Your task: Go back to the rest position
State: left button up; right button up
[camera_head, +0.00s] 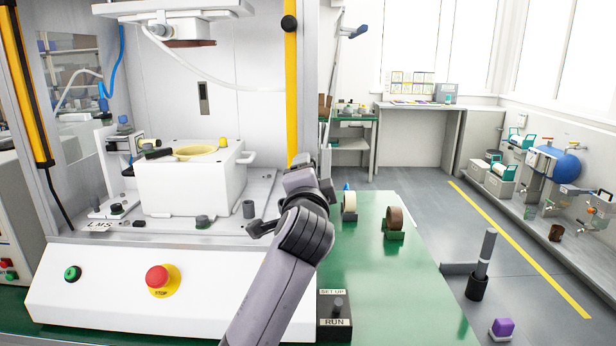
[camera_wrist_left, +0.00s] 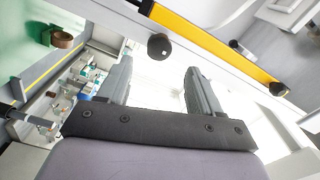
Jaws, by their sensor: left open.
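My left arm rises from the bottom of the head view, and its wrist is in front of the right side of the white press (camera_head: 110,285). In the left wrist view my left gripper (camera_wrist_left: 158,82) is open, with two grey fingers apart and nothing between them. In the head view its fingers cannot be made out clearly. A white block (camera_head: 190,190) with a yellow ring-shaped part (camera_head: 197,152) on top stands in the press, left of my wrist. My right gripper is in neither view.
A yellow post (camera_head: 291,95) stands close behind my wrist. The red stop button (camera_head: 158,278) and a set-up/run box (camera_head: 335,318) are nearby. A brown tape roll (camera_head: 396,219) and a pale tape roll (camera_head: 349,204) stand on the green table (camera_head: 400,290). Its front right is clear.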

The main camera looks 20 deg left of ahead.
pick_arm(q)
jog(key=s+f+n+g+h, duration=0.15)
jog(key=s+f, duration=0.25)
jog(key=f, duration=0.9)
jog(key=s+f+n+g+h, duration=0.1)
jog(key=s+f+g+h, duration=0.3)
jog(key=f, duration=0.8)
jog(key=s+f+n, duration=0.2)
jog(key=s+f, duration=0.3)
jog(key=s, duration=0.3)
jog(key=s+a+f+n+g+h+p, duration=0.1)
jog(key=s+f+n, duration=0.1)
jog(key=s+f, duration=0.4)
jog(key=s+a+f+n, duration=0.1)
jog(key=s+f, duration=0.5)
jog(key=s, duration=0.6)
jog(key=shift+n+h+p, duration=0.3)
jog(key=shift+n+h, duration=0.05)
jog(key=shift+n, duration=0.4)
